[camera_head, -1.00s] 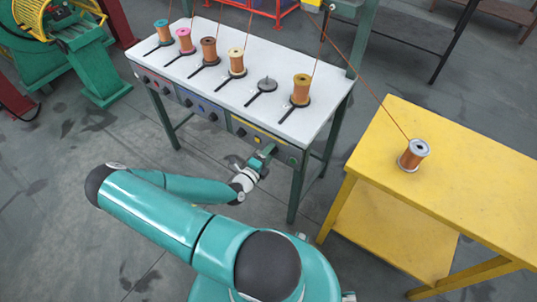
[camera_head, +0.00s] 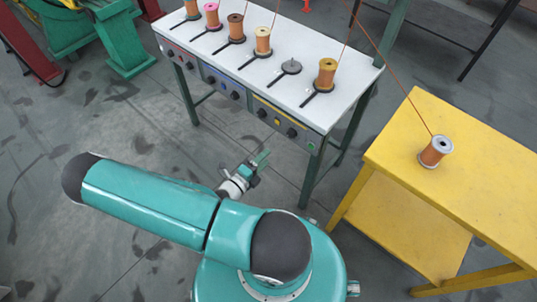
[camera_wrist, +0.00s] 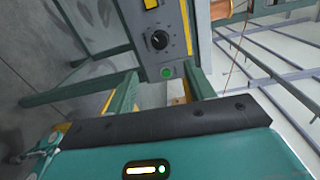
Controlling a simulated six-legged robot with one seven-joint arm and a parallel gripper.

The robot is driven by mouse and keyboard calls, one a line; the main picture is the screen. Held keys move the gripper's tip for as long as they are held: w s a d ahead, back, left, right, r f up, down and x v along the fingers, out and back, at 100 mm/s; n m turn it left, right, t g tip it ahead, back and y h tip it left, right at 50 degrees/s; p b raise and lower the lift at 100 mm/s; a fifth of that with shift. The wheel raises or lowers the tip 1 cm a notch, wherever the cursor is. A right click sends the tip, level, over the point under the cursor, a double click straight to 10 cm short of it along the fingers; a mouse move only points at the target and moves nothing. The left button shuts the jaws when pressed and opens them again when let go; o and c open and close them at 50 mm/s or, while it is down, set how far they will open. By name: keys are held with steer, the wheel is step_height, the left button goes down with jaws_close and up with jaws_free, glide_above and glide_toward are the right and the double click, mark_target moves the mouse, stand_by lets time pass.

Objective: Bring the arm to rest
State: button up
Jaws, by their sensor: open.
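My arm is folded low over my base in the head view, and my gripper (camera_head: 261,160) points up and to the right at its end. The gripper is open and nothing shows between its fingers. It is apart from the white bench (camera_head: 290,38), in front of its front panel and over the grey floor. In the wrist view a teal housing of mine with a lit strip fills the bottom. The bench's control panel (camera_wrist: 163,45), with a black knob and a green button, shows beyond it.
Several wire spools stand on the bench, among them an orange one (camera_head: 326,74) at the near right. An empty spindle (camera_head: 290,67) is beside it. A yellow table (camera_head: 470,150) on the right bears one copper spool (camera_head: 436,151). The floor (camera_head: 120,135) at left is clear.

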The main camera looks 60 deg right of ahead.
stand_by(0.6)
steer(key=w+a+r+m+g+y, duration=0.1)
steer(key=w+a+r+m+y, duration=0.35)
steer(key=a+r+m, duration=0.55)
steer(key=w+a+r+m+y, duration=0.4)
steer(key=a+r+m+y, duration=0.3)
steer(key=m, duration=0.5)
steer(key=s+a+r+m+t+y, duration=0.2)
steer(key=a+r+m+t, duration=0.2)
steer(key=r, duration=0.8)
steer(key=s+a+r+m+t+y, duration=0.1)
steer(key=a+r+m+t+y, duration=0.2)
steer(key=r, duration=0.9)
steer(key=a+m+t, duration=0.2)
steer(key=a+m, duration=0.2)
steer(key=a, duration=0.1)
steer(key=shift+s+r+m+y, duration=0.15)
steer(key=shift+s+m+y, duration=0.15)
steer(key=shift+s+y, duration=0.1)
